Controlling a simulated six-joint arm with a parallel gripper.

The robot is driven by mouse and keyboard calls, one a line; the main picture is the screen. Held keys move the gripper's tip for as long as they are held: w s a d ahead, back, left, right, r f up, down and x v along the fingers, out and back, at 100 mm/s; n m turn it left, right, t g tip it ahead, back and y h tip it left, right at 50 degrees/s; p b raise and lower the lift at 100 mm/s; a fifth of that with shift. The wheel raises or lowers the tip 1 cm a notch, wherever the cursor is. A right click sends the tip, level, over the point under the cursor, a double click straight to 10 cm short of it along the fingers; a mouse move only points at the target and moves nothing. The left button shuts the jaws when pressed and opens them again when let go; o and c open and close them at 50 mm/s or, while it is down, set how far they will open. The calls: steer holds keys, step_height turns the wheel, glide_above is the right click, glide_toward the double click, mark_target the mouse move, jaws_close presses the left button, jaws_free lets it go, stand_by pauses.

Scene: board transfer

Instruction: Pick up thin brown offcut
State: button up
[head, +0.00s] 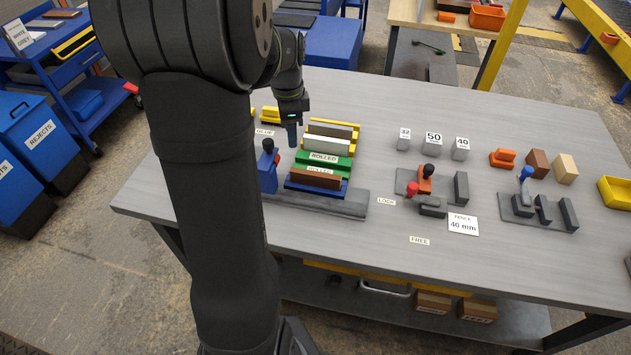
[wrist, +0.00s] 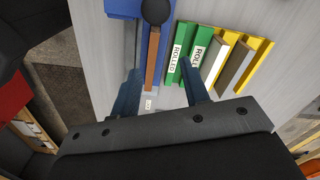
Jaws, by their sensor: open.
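A thin brown board (head: 315,177) stands on edge in a blue holder (head: 300,187) at the near end of the rack. It also shows in the wrist view (wrist: 152,60), partly hidden by a black knob. My gripper (head: 292,133) is above the rack's left side in the head view. In the wrist view my gripper (wrist: 162,90) is open, with its two blue fingers apart and nothing held. The brown board lies ahead of the fingers in that view, within the span between them. I cannot tell the height gap.
Green holders labelled ROLLED (head: 325,158) with a white board (head: 325,144), and yellow holders (head: 333,128), stand behind the brown board. A blue clamp (head: 267,175) with a black knob stands at its left. Grey fixtures (head: 432,190) and loose blocks (head: 536,162) are to the right.

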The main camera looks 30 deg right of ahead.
steer(key=s+d+r+m, duration=0.3)
steer(key=s+d+m, duration=0.1)
steer(key=m, duration=0.1)
glide_toward(315, 173)
steer(key=f, duration=0.5)
steer(key=shift+w+d+f, duration=0.2)
steer(key=shift+d+f, duration=0.1)
steer(key=shift+d, duration=0.05)
steer(key=shift+s+a+f, duration=0.1)
steer(key=shift+a+f, duration=0.05)
steer(key=shift+f, duration=1.15)
steer(key=shift+s+a+f, duration=0.1)
steer(key=shift+f, duration=1.25)
steer(key=shift+c, duration=0.4)
jaws_close()
